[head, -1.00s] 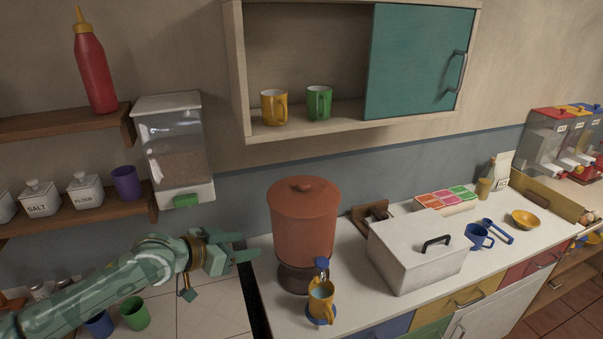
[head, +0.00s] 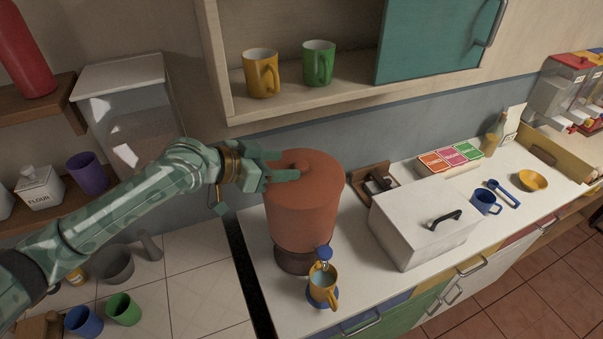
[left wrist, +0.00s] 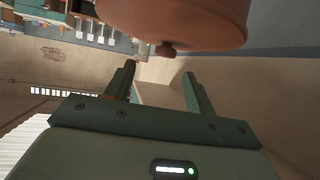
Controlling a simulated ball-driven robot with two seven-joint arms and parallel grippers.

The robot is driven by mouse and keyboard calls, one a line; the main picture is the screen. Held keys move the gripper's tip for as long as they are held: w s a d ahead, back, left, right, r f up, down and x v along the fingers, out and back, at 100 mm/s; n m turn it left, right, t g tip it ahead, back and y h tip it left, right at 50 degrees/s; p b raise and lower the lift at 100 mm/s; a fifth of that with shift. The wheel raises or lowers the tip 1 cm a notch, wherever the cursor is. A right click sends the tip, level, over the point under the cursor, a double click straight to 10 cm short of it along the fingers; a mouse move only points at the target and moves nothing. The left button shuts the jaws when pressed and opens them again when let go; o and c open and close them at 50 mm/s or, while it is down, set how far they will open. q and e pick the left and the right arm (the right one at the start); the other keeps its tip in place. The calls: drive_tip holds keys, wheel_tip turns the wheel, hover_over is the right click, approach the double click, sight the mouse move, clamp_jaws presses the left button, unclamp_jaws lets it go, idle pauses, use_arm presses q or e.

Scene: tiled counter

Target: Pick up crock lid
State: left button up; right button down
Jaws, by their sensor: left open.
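The crock (head: 300,215) is a round terracotta-brown vessel on a dark base at the left end of the white counter. Its flat lid (head: 322,164) is on top, with a small round knob (head: 299,160). My left gripper (head: 284,165) is open and empty at the left part of the lid, its fingers pointing at the knob. In the left wrist view the knob (left wrist: 165,50) lies just past the open fingertips (left wrist: 158,72), roughly between their lines. It appears upside down there. Whether a finger touches the lid cannot be told.
A yellow mug (head: 322,287) stands under the crock's blue tap (head: 324,253). A white box (head: 405,240) with a black handle is to the right. The open cupboard (head: 290,105) with two mugs hangs above. A clear dispenser (head: 125,120) is behind my left arm.

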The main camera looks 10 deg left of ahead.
sight(298, 165)
use_arm(q)
drive_tip(key=x, duration=0.7)
drive_tip(key=shift+w+a+f, duration=0.25)
drive_tip(key=shift+w+f, duration=0.05)
drive_tip(key=shift+f, duration=0.15)
drive_tip(key=shift+s, duration=0.1)
drive_tip(key=shift+c, duration=0.3)
clamp_jaws()
drive_tip(key=shift+r, duration=0.15)
